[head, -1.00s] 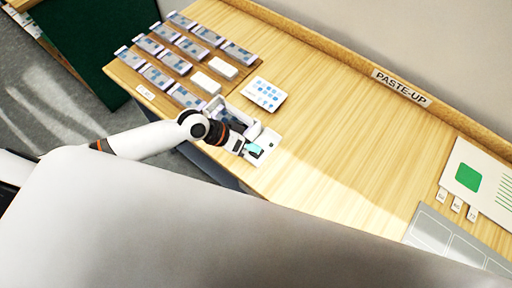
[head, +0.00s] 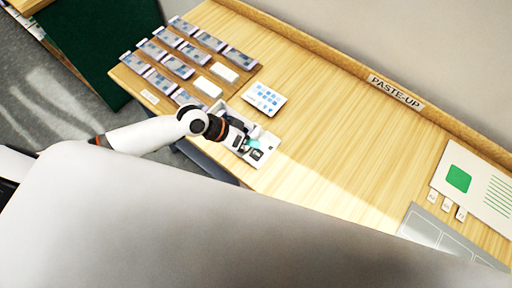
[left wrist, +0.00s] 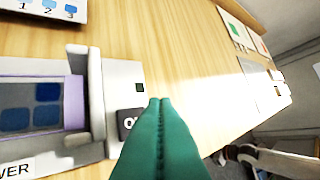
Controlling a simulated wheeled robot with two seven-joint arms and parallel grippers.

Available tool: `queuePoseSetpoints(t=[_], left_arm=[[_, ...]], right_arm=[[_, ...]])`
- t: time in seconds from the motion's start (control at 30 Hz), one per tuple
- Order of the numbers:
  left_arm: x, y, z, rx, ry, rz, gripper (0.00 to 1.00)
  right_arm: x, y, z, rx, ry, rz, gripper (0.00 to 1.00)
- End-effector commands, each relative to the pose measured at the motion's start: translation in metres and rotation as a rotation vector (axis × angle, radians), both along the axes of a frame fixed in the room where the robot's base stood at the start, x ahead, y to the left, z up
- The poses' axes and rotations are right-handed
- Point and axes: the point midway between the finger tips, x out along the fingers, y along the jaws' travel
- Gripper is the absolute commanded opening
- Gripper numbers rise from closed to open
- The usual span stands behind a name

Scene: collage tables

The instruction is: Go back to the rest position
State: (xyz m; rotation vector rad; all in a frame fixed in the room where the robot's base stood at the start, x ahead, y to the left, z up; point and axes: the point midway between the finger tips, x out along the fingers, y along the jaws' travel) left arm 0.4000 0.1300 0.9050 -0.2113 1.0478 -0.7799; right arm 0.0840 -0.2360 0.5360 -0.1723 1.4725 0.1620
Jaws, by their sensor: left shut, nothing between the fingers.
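My left gripper (head: 253,145) is shut and empty, with teal fingers, over the right end of a white device (head: 262,160) near the table's front edge. The device there holds a purple-edged tile with blue squares (left wrist: 32,105). Whether the fingers touch the device I cannot tell. My right gripper does not show in the head view.
Rows of blue-patterned tiles (head: 178,66) lie on the table's left. A card with blue marks (head: 264,98) lies behind the device. A board with a green square (head: 458,180) and a grey panel (head: 423,227) are at right. The middle wood is clear.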

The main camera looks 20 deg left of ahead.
Motion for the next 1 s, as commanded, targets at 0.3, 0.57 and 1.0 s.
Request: queuePoseSetpoints(t=[0.3,0.57,1.0], left_arm=[[0.0,0.0,0.025,0.001,0.0,0.001,0.0],[0.0,0.0,0.024,0.0,0.0,0.0,0.0],[-0.031,-0.035,0.033,0.031,-0.041,-0.078,0.0]], right_arm=[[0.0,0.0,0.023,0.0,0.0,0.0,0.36],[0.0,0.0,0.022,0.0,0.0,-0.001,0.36],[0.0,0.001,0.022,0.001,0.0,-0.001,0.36]])
